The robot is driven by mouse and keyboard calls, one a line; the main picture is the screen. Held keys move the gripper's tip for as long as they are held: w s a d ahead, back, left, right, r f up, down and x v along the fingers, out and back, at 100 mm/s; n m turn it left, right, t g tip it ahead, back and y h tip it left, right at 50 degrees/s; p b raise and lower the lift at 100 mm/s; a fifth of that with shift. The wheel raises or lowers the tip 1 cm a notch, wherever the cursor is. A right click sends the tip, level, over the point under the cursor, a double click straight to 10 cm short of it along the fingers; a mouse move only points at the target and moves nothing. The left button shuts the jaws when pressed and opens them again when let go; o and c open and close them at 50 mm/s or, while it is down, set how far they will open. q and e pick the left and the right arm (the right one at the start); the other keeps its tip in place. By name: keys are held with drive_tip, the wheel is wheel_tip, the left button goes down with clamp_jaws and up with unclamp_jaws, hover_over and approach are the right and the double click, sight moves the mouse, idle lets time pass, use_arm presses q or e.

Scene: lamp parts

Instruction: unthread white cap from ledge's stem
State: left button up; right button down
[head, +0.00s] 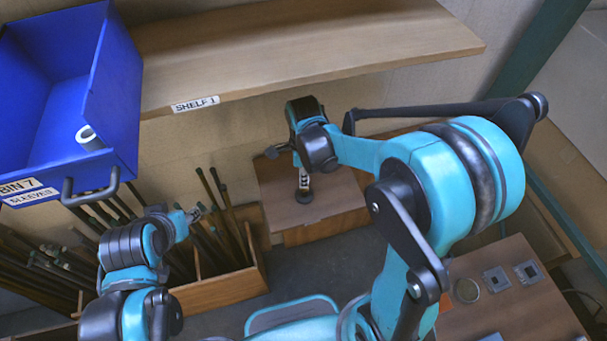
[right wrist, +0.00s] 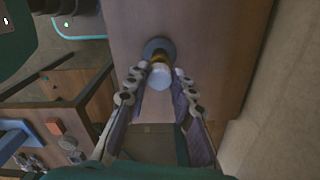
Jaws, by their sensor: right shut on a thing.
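The wooden ledge (head: 338,192) sits low under the shelf. Its upright stem (head: 303,181) stands on a dark round base (head: 304,196). In the right wrist view the base (right wrist: 152,45) shows as a grey disc, with a yellowish stem part (right wrist: 159,57) above it. The white cap (right wrist: 160,81) is at the near end of the stem, between the fingers of my right gripper (right wrist: 160,74), which is shut on it. In the head view the right gripper (head: 300,158) is over the stem and hides the cap. My left gripper (head: 195,213) is away at the left; its jaw opening is unclear.
A shelf (head: 330,45) labelled SHELF 1 overhangs behind the right gripper. A blue bin (head: 70,135) labelled BIN 7 SLEEVES holds a white sleeve (head: 90,137). A wooden rack (head: 210,296) of rods is near the left arm. A wooden table (head: 520,310) with small parts stands at lower right.

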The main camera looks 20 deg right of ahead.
drive_tip(key=n, duration=0.4)
drive_tip(key=shift+s+n+b, duration=0.1)
drive_tip(key=shift+n+b, duration=0.25)
drive_tip(key=shift+n, duration=1.15)
drive_tip(key=shift+n, duration=1.1)
drive_tip(key=n, duration=0.4)
drive_tip(key=shift+s+n+b, duration=0.1)
drive_tip(key=shift+n+b, duration=0.2)
drive_tip(key=shift+b, duration=0.05)
drive_tip(key=n, duration=0.3)
drive_tip(key=shift+n, duration=0.3)
drive_tip(key=n, duration=0.3)
drive_tip(key=shift+d+r, duration=0.1)
